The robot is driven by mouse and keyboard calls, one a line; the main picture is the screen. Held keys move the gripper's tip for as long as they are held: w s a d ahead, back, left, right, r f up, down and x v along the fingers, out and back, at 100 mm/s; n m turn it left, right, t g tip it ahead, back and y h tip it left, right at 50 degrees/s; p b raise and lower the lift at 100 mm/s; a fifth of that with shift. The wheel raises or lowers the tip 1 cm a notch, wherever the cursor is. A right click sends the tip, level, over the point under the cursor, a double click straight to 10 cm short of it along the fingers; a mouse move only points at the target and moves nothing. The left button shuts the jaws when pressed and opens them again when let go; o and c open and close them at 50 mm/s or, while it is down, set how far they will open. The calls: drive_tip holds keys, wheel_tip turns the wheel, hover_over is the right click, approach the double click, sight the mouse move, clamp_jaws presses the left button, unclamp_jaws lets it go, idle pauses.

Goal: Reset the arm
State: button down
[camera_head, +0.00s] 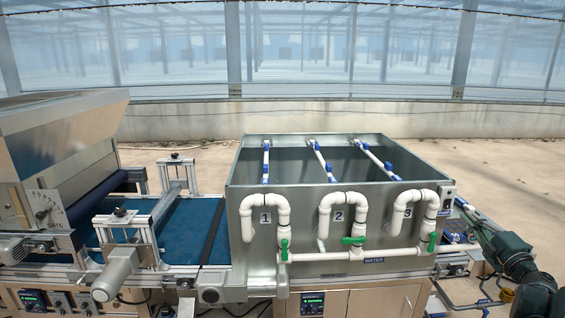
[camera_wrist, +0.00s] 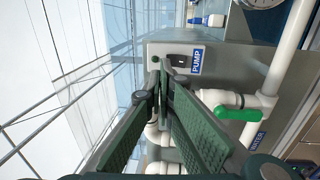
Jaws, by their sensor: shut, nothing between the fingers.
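My arm comes in from the lower right of the head view, and my gripper (camera_head: 466,212) is beside the right end of the metal water tank box (camera_head: 335,265). In the wrist view my gripper (camera_wrist: 162,82) has its two green ribbed fingers together at the tips, with nothing between them. A green valve handle (camera_wrist: 238,114) on white pipe is to the right of the fingers. I cannot tell whether the fingers touch the panel.
Three numbered white pipe bends, with green valve handles (camera_head: 353,240) below, stand along the box front. A blue conveyor belt (camera_head: 187,232) and a metal hopper (camera_head: 62,140) are on the left. The concrete floor (camera_head: 510,160) at the right back is clear.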

drive_tip(key=w+f, duration=0.1)
drive_tip(key=w, duration=0.5)
drive_tip(key=s+f+p, duration=0.1)
drive_tip(key=s+f, duration=0.1)
drive_tip(key=s, duration=0.8)
drive_tip(key=shift+s+d+r+m+t+h, duration=0.25)
drive_tip(key=shift+d+r+m+h, duration=0.35)
drive_tip(key=shift+d, duration=0.25)
drive_tip(key=shift+s+d+r+m+t+h, duration=0.1)
drive_tip(key=shift+d+r+m+t+h, duration=0.25)
drive_tip(key=shift+d+r+h, duration=0.4)
drive_tip(key=shift+f+y, duration=0.15)
drive_tip(key=shift+y, duration=0.1)
